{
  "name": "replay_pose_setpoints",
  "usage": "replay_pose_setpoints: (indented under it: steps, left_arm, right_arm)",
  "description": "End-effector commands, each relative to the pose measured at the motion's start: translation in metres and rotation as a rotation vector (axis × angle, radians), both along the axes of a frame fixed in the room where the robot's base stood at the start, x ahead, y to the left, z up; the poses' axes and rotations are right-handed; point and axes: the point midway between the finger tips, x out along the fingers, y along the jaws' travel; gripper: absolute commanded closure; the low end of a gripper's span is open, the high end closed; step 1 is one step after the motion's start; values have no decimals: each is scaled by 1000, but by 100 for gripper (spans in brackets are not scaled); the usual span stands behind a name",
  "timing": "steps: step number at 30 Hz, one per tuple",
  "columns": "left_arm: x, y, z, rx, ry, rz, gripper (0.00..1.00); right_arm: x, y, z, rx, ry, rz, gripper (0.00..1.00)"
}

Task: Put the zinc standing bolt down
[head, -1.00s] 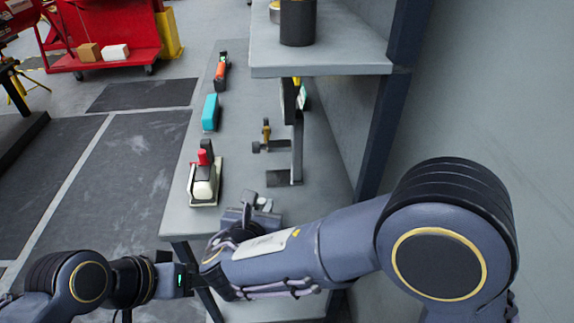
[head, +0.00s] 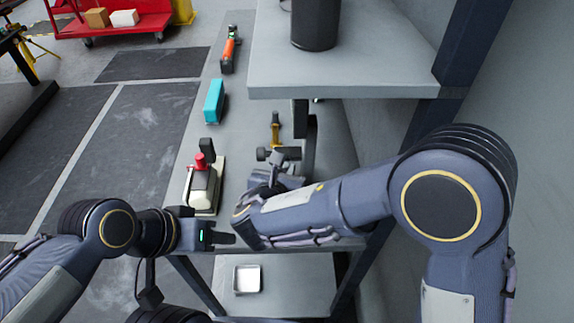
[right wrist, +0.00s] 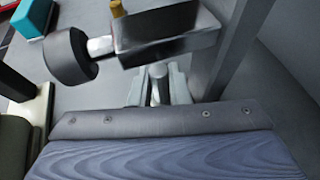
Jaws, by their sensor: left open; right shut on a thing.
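My right gripper (right wrist: 158,88) is shut on a small grey metal bolt (right wrist: 158,71), whose rounded top shows between the fingers in the right wrist view. In the head view my right gripper (head: 268,183) is low over the grey bench; the bolt cannot be made out there. Just beyond it is a grey valve block (right wrist: 168,38) with a dark round knob (right wrist: 70,57) and a brass part (head: 275,130). Whether the bolt touches a surface cannot be told. My left gripper (head: 222,238) is open and empty near the bench's front edge.
A cream device with a red knob (head: 201,185), a teal block (head: 214,101) and an orange-and-black tool (head: 228,50) stand along the bench's left side. An upper shelf (head: 340,75) with a dark cylinder overhangs the right. A white tray (head: 247,280) is on the lower shelf.

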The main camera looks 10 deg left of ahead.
Motion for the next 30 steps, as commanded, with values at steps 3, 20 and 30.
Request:
replay_pose_setpoints:
  steps: [3, 20, 30]
  left_arm:
    - [0, 0, -1, 0, -1, 0, 57]
    - [0, 0, -3, 0, -1, 0, 57]
    - [0, 0, 1, 0, -2, 1, 57]
  right_arm:
    - [-1, 2, 0, 3, -3, 3, 100]
    - [-1, 1, -2, 2, -2, 2, 62]
    - [-2, 1, 3, 2, -3, 2, 62]
